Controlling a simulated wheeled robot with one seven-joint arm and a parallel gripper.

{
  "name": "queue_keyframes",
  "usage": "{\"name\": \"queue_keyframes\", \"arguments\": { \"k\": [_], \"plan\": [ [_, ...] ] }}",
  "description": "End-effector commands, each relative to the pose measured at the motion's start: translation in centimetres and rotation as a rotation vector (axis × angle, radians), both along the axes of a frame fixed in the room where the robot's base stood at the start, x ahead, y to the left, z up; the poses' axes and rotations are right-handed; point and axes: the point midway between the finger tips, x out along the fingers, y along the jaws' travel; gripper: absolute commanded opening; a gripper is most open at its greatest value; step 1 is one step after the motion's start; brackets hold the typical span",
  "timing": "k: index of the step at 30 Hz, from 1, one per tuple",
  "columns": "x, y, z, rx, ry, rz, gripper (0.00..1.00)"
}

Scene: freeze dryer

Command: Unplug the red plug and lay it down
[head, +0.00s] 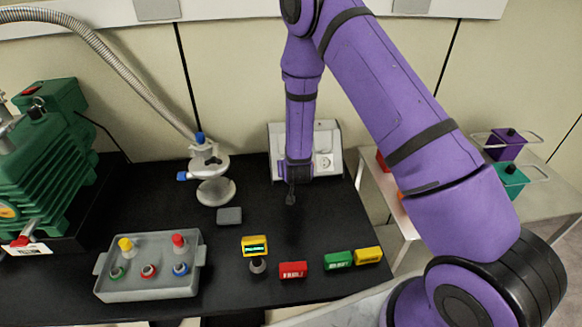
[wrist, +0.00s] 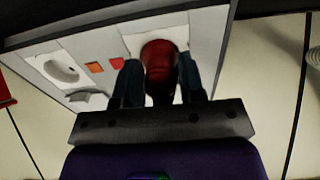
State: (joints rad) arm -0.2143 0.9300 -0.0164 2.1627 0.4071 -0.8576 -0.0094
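The red plug (wrist: 160,62) is a dark red rounded body, seen in the wrist view in front of a white socket plate (wrist: 199,30). My gripper (wrist: 161,82) has one dark finger on each side of the plug, with no clear gap between. It looks shut on the plug. I cannot tell whether the plug is still seated in its socket. In the head view my gripper (head: 291,190) is at the grey-white socket panel (head: 333,135), and my arm hides the plug and the panel's left part. The panel's other socket (head: 323,161) is empty.
The black bench top (head: 330,215) is clear in front of the panel.

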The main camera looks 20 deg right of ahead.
Motion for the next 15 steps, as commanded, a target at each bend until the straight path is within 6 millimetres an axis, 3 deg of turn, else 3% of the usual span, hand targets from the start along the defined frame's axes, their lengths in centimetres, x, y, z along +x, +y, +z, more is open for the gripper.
{"name": "queue_keyframes", "arguments": {
  "k": [1,4,5,15],
  "plan": [
    [-0.01,0.01,0.01,0.0,0.0,0.0,0.25],
    [-0.01,0.01,0.01,0.0,0.0,0.0,0.02],
    [-0.01,0.01,0.01,0.0,0.0,0.0,0.0],
    [-0.24,0.08,0.26,0.0,-0.001,0.001,0.0]
  ]
}}
